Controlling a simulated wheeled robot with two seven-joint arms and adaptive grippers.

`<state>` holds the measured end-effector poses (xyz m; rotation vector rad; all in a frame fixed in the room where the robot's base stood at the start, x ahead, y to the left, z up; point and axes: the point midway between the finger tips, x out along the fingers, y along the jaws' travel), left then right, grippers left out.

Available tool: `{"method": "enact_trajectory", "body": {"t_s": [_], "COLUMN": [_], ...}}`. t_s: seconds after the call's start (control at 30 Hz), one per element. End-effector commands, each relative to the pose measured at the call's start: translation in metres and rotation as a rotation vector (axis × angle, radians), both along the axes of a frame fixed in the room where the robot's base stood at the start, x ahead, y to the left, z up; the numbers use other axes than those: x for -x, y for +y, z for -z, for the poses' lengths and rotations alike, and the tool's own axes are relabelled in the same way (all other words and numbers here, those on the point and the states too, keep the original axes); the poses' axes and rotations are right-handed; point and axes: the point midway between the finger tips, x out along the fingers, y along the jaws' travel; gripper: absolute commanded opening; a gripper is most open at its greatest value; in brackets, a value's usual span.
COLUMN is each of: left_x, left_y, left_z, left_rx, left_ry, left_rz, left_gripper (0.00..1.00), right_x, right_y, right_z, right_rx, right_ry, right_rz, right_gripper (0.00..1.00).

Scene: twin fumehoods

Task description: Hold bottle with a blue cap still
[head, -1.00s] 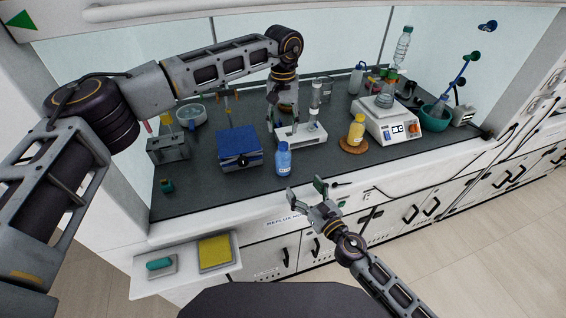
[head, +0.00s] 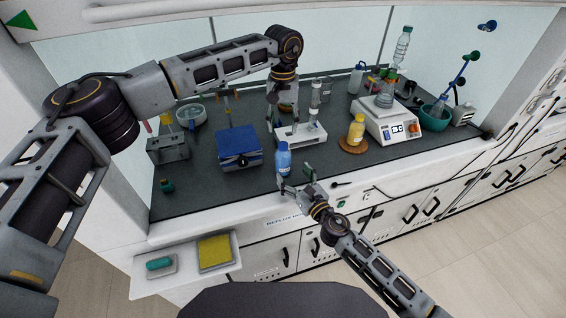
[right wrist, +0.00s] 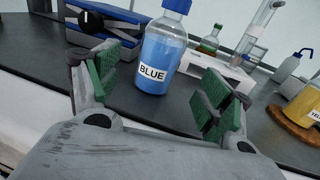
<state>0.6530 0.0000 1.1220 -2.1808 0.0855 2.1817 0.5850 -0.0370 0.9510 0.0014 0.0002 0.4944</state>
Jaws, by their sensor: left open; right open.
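The bottle with a blue cap (head: 283,158) stands upright on the dark worktop near its front edge. In the right wrist view the bottle (right wrist: 161,52) holds blue liquid and carries a white label reading BLUE. My right gripper (head: 297,181) is open just in front of the bottle. In the right wrist view its green-padded fingers (right wrist: 165,92) are spread to either side, with the bottle ahead, nearer the left finger; I see no contact. My left gripper (head: 285,118) points down over the worktop behind the bottle, open, its fingertips partly hard to make out.
A blue box-like stand (head: 238,146) is left of the bottle. A white device (head: 302,134) stands behind it. A yellow bottle (head: 356,131) on a round brown base (head: 352,146) and a white balance (head: 388,123) are to the right. The worktop's left front is mostly clear.

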Motion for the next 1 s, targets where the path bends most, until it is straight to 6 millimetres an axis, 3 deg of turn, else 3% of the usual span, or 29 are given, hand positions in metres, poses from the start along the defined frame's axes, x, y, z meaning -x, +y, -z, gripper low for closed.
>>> {"method": "enact_trajectory", "body": {"t_s": [0.7,1.0], "left_x": [0.0,0.0], "left_y": [0.0,0.0], "left_z": [0.0,0.0], "left_rx": [0.0,0.0], "left_ry": [0.0,0.0], "left_rz": [0.0,0.0], "left_gripper": [0.5,0.5], "right_x": [-0.056,-0.062], "right_y": [0.03,0.033], "right_z": [-0.001,0.0], "right_rx": [0.0,0.001], "right_ry": [-0.001,0.0], "right_rz": [0.001,0.0], "right_gripper": [0.8,0.8]}}
